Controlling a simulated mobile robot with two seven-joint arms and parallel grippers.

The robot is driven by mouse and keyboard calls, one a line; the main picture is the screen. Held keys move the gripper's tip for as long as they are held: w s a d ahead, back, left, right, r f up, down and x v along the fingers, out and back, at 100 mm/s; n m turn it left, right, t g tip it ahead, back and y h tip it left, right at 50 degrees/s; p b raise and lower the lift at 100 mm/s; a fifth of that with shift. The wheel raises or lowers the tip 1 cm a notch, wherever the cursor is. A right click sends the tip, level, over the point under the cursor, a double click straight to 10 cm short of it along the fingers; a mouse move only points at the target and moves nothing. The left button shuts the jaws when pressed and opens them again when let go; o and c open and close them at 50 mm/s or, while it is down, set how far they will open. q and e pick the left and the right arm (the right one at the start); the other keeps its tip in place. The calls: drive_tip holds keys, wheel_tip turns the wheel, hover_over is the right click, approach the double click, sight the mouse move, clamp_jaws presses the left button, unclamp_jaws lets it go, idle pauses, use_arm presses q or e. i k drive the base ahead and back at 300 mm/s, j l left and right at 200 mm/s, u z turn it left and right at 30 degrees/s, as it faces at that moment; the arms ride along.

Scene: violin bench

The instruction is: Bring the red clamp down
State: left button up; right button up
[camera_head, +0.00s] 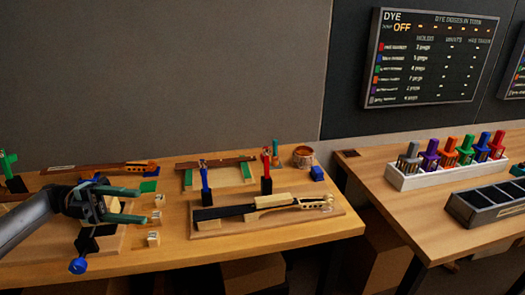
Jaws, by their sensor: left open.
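The red clamp (266,161) stands upright with its dark lower part at the back edge of the wooden work board (329,222), right of the bench's middle. A violin neck (312,201) with a pale scroll and a pale block lies on that board in front of the clamp. My left gripper (137,205) is at the left of the bench, well left of the red clamp, with its fingers pointing right. It is open, and I see nothing between its fingers. My right gripper is out of view.
A blue clamp (205,178) stands left of the red one. A green clamp (8,161) is at the far left, and a blue-knobbed part (78,265) shows below my left gripper. Small pale blocks (153,239) lie between gripper and board. A round container (303,156) stands behind, right.

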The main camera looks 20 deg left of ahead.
sight(264, 156)
drive_tip(key=i, duration=1.25)
